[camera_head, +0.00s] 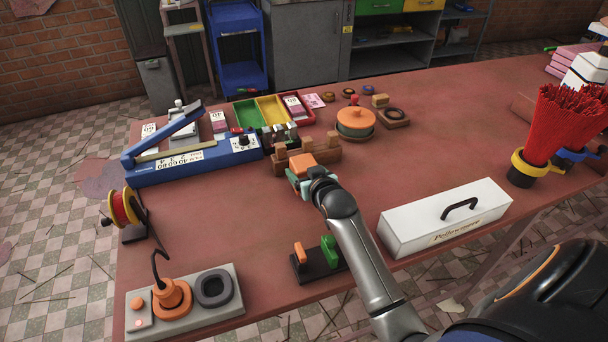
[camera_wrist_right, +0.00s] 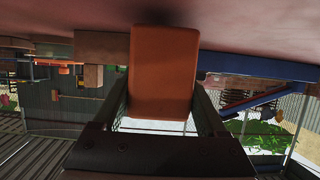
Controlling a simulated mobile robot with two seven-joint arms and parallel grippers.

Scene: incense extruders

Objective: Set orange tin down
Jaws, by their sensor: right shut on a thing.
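The orange tin (camera_head: 302,161) is a small block-like tin in front of the wooden rack on the red-brown table. My right gripper (camera_head: 304,174) is shut on it, with my arm reaching in from the lower right. In the right wrist view, which is upside down, the orange tin (camera_wrist_right: 163,72) sits between the two fingers of my right gripper (camera_wrist_right: 160,98). Its far end is close to the tabletop (camera_wrist_right: 235,45); I cannot tell whether it touches. My left gripper is not in view.
The wooden rack (camera_head: 325,152) stands right behind the tin. A blue sealer (camera_head: 195,160) is to its left, and a round orange-lidded pot (camera_head: 356,121) to its right. A white box (camera_head: 445,218) and a small black stand (camera_head: 318,264) are nearer. Bare table lies left of the gripper.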

